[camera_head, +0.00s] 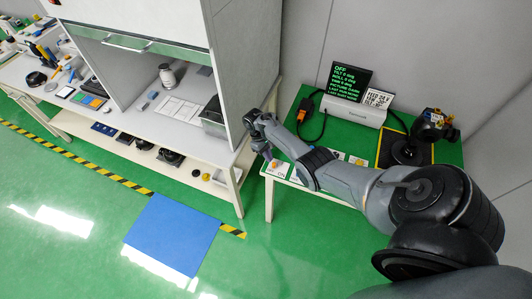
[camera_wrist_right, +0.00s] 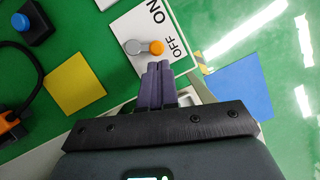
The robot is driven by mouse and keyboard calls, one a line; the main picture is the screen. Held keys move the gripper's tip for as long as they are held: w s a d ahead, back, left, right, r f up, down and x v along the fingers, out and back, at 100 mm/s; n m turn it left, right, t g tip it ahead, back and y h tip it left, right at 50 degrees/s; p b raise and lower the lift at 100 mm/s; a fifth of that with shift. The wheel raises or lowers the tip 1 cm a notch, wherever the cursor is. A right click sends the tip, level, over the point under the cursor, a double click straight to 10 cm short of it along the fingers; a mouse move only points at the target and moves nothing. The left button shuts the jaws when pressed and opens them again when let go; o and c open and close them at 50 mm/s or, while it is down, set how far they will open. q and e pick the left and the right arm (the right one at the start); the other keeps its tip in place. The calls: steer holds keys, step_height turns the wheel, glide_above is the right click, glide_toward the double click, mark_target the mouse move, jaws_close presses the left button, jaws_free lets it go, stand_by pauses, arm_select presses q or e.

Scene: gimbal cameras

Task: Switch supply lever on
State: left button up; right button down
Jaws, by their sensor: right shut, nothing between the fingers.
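The supply lever has an orange knob (camera_wrist_right: 157,48) on a grey pivot (camera_wrist_right: 132,47), mounted on a white panel (camera_wrist_right: 118,27) printed ON and OFF. The knob lies toward the OFF word. The panel also shows at the front left corner of the green table in the head view (camera_head: 282,172). My right gripper (camera_wrist_right: 158,66) is shut and empty, its dark fingertips right beside the orange knob. I cannot tell whether they touch it. In the head view the right gripper (camera_head: 267,153) is over the panel, partly covering it. My left gripper is not in view.
A black screen (camera_head: 351,77) on the green table (camera_head: 290,101) reads OFF. A gimbal camera (camera_head: 432,126) stands at the right. A yellow card (camera_wrist_right: 76,84) and a blue button (camera_wrist_right: 20,22) lie near the panel. A grey workbench wall (camera_head: 248,60) stands just left of the arm.

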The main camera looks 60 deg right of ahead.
steer(key=shift+s+f, duration=0.1)
steer(key=shift+f, duration=0.1)
stand_by(0.4)
steer(key=shift+a+n+p, duration=0.2)
steer(key=shift+n+p, duration=0.15)
steer(key=shift+n, duration=0.05)
